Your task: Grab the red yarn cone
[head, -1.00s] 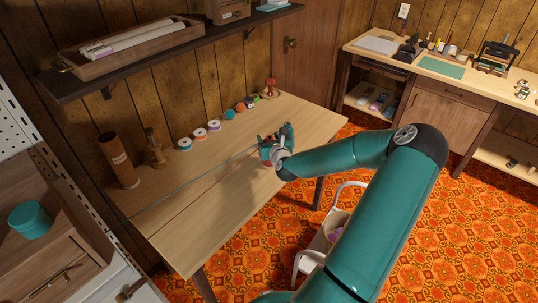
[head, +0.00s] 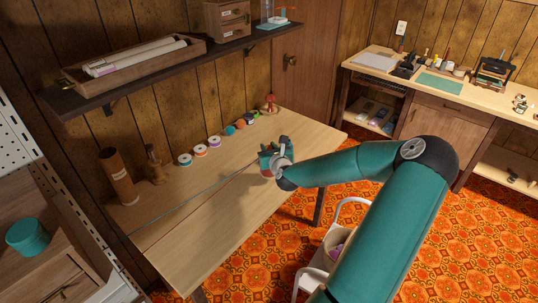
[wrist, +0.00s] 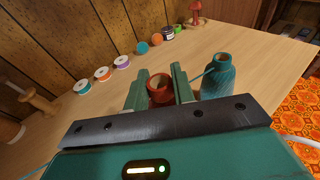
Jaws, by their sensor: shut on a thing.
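The red yarn cone (wrist: 160,91) shows in the wrist view between my fingers, with its open, hollow top facing the camera. My gripper (wrist: 161,74) is shut on it, one green finger on each side. The lower part of the cone is hidden behind the gripper's dark bar. A teal yarn cone (wrist: 218,82) stands upright just right of the right finger, with a loose thread at its top. In the head view my gripper (head: 272,160) is over the right part of the wooden table, and my wrist hides most of the red cone.
Several thread spools (head: 200,151) and small balls line the table's back edge. A wooden stand (head: 155,168) and a brown cylinder (head: 119,178) are at the left. A shelf (head: 180,62) hangs above. The table's front left (head: 205,245) is clear. A white chair (head: 312,280) stands in front.

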